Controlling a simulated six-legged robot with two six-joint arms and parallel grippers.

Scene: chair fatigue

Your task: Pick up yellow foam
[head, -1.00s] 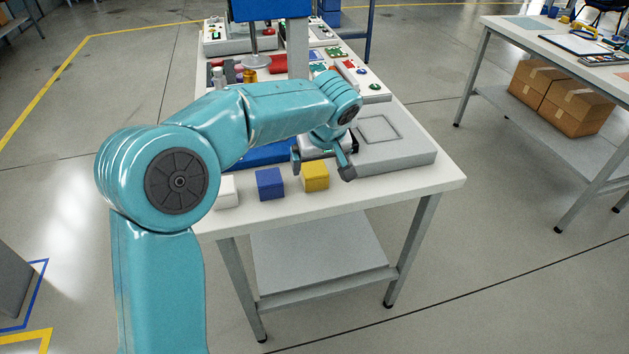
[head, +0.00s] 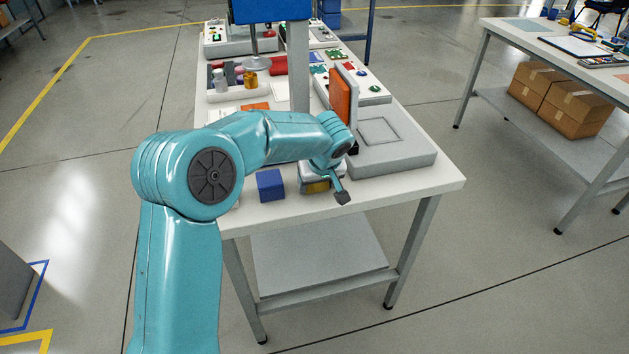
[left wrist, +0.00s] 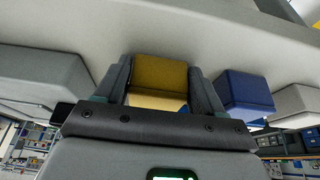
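In the left wrist view, the yellow foam (left wrist: 160,72) lies between the two dark fingers of my left gripper (left wrist: 162,82). The fingers are open, one on each side of the block, with a narrow gap visible at least on the right side. My right gripper is not in view.
A blue block (head: 271,185) stands just left of the yellow foam. A white block (left wrist: 297,104) lies beyond it, mostly hidden by my arm in the head view. A grey fixture (head: 395,155) is close on the right. An upright orange panel (head: 341,97) stands behind.

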